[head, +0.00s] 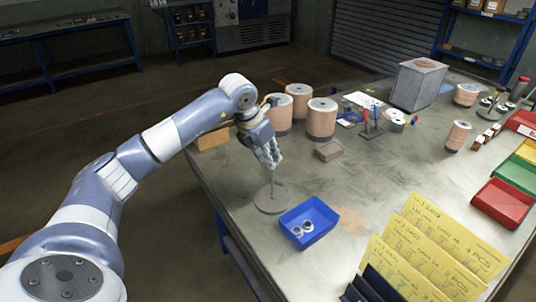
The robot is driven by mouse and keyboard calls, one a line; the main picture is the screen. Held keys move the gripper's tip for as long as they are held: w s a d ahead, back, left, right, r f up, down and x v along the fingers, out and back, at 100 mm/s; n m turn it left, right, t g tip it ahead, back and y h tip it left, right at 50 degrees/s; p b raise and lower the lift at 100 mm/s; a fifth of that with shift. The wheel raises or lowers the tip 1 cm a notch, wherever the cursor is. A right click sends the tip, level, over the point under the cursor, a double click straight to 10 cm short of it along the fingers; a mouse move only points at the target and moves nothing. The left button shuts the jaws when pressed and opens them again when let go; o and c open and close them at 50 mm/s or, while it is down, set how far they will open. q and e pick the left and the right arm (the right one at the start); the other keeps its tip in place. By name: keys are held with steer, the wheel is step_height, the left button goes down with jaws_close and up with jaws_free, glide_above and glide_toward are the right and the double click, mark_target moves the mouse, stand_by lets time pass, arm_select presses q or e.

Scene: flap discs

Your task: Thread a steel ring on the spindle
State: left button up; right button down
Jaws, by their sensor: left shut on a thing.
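The spindle (272,184) is a thin upright rod on a round grey base (270,204) near the table's left edge. My left gripper (273,163) is right above the spindle, pointing down, with its fingertips close to the rod's top. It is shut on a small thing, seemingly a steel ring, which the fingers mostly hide. I cannot tell whether the ring is around the rod or only above it. Loose steel rings (303,230) lie in a blue tray (323,220) to the right of the base. My right gripper is out of view.
Copper-coloured cylinders (321,120) and a small brown block (328,151) stand behind the gripper. Yellow cards (425,245) stand at the front right. Red (503,204) and green bins line the right edge. The table's middle is clear.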

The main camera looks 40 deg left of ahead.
arm_select(q)
steer(key=shift+f, duration=0.4)
steer(key=shift+f+b, duration=0.15)
steer(key=shift+b, duration=0.25)
steer(key=b, duration=0.5)
glide_above(271, 197)
steer(key=s, duration=0.2)
steer(key=shift+f, duration=3)
steer(key=shift+w+f+b, duration=0.15)
steer(key=shift+f+b, duration=1.2)
steer(key=shift+f, duration=0.65)
steer(key=shift+w+f+b, duration=0.1)
steer(key=shift+f+b, duration=1.2)
steer(key=shift+f, duration=0.65)
steer(key=o, duration=0.8)
